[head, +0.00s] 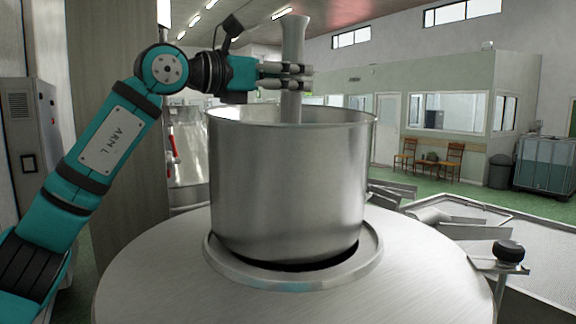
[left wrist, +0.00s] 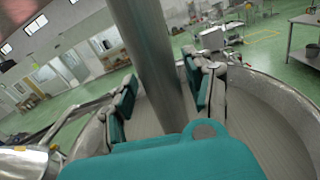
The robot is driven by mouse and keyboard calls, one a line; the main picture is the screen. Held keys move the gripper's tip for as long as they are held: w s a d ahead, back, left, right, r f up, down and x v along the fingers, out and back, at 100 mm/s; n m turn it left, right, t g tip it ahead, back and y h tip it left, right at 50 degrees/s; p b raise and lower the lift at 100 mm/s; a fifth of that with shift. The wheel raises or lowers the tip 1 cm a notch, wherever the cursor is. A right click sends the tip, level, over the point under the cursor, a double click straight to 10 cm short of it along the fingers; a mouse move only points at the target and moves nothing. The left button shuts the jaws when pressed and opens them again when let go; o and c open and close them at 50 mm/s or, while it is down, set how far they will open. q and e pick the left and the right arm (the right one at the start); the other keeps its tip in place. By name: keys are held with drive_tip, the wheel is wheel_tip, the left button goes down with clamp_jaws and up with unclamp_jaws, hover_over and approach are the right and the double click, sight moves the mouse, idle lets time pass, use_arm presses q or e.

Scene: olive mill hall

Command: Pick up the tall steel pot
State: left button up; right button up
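The tall steel pot (head: 287,190) is a wide, open cylinder standing in the middle of the head view. It stands on a round steel lid with a raised ring (head: 225,272); a dark shadow lies under its front edge. An upright steel tube (head: 293,35) with a flared top rises at the pot's mouth; its lower end is hidden. My left gripper (head: 293,77) is above the pot's rim, its two fingers at the tube. In the left wrist view the tube (left wrist: 150,55) runs between the finger pads; firm contact is unclear. My right gripper is not in view.
A black knob (head: 508,252) on a bracket and a steel trough (head: 540,240) are at the right. A brown pillar (head: 120,150) stands behind my left arm. Chairs (head: 452,155) and a grey tank (head: 545,168) stand farther back on open green floor.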

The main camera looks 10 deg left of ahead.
use_arm(q)
clamp_jaws()
drive_tip(key=shift+r, duration=0.2)
idle(0.3)
